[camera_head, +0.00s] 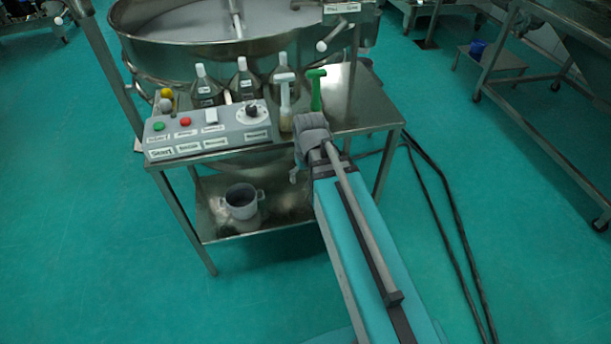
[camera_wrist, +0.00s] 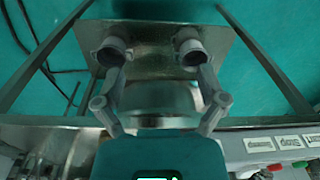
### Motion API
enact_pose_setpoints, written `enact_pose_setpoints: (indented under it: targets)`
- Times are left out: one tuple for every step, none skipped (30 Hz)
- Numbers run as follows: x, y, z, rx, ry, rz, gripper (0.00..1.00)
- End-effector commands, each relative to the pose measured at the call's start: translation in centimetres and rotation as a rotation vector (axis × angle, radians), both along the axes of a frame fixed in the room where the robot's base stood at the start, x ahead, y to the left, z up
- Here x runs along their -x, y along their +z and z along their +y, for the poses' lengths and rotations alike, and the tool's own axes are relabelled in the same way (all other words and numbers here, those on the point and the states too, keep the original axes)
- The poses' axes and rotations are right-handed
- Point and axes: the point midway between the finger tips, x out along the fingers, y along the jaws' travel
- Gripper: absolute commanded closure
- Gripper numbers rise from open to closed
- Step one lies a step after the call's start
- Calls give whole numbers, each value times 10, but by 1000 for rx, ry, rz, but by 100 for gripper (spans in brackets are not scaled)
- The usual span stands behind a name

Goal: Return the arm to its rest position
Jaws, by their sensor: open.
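My arm reaches from the lower right to the front edge of the steel table (camera_head: 372,112) in the head view. Its grey end is at that edge, right of the control box, and the fingers are mostly hidden there. In the wrist view my gripper (camera_wrist: 150,52) is open, with its two grey fingers apart. A rounded shiny metal shape (camera_wrist: 165,100) shows between and below the fingertips; I cannot tell what it is or how close it is. The steel lower shelf (camera_wrist: 150,32) shows beyond the fingers.
The control box (camera_head: 208,133) stands left of my arm, with bottles (camera_head: 243,80) and a green-handled tool (camera_head: 316,90) behind it. The round sieve (camera_head: 180,45) is at the back. A grey pot (camera_head: 241,203) sits on the lower shelf. Black cables (camera_head: 447,205) cross the floor at right.

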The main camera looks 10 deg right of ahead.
Motion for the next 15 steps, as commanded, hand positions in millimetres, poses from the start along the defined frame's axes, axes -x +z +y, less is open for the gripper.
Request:
enact_pose_setpoints:
  targets:
    - [0, 0, 0, 0, 0, 0, 9]
    - [1, 0, 0, 1, -2, 1, 9]
    - [5, 0, -1, 3, -8, 4, 9]
    - [9, 0, -2, 5, -16, 7, 9]
    - [14, 0, -3, 9, -28, 12, 9]
    - [21, 0, -5, 14, -46, 19, 9]
    - [27, 0, -6, 18, -61, 24, 9]
    - [32, 0, -8, 23, -76, 29, 9]
    - [38, 0, -9, 29, -94, 35, 9]
    - [42, 0, -10, 33, -106, 39, 9]
    - [44, 0, -11, 36, -114, 43, 9]
    - [45, 0, -12, 38, -121, 45, 9]
    - [45, 0, -12, 39, -123, 46, 9]
    - [44, 0, -12, 39, -124, 46, 9]
    - [43, 0, -12, 39, -123, 46, 9]
